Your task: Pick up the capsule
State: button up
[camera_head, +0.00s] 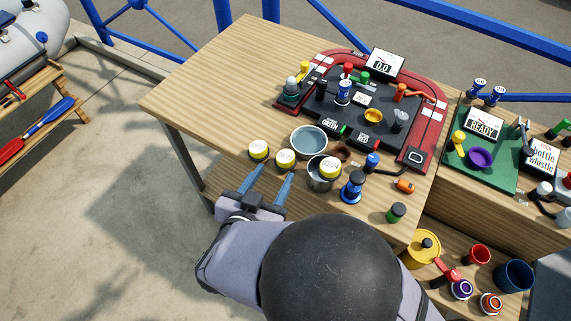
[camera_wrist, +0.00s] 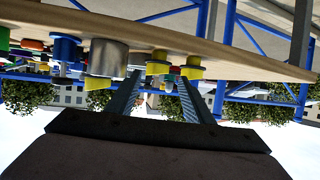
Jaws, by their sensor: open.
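I cannot tell for sure which thing is the capsule. Two small yellow pieces with pale tops, the left one (camera_head: 259,150) and the right one (camera_head: 285,158), sit near the table's front edge. A third yellow piece (camera_head: 330,168) is at the steel cup (camera_head: 320,182). A small orange piece (camera_head: 404,186) lies farther right. My gripper (camera_head: 273,173) is open with nothing seen between its fingers, just in front of the two yellow pieces. In the wrist view, which looks upside down, my gripper (camera_wrist: 160,82) has yellow pieces (camera_wrist: 158,68) beyond its fingertips.
A grey-blue bowl (camera_head: 309,141) stands behind the cup. A red-edged console (camera_head: 421,155) fills the back of the table. The table's left part (camera_head: 200,100) is clear.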

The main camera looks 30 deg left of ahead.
aim_at(282, 165)
jog(key=shift+d+p+x, duration=0.15)
jog(key=shift+p+x, duration=0.15)
jog(key=shift+x, duration=1.45)
jog(key=shift+d+p+x, duration=0.15)
jog(key=shift+p+x, duration=0.1)
jog(key=shift+x, duration=1.55)
jog(key=shift+f, duration=0.15)
jog(key=shift+c, duration=0.2)
jog(key=c, duration=0.6)
jog(key=shift+c, duration=0.2)
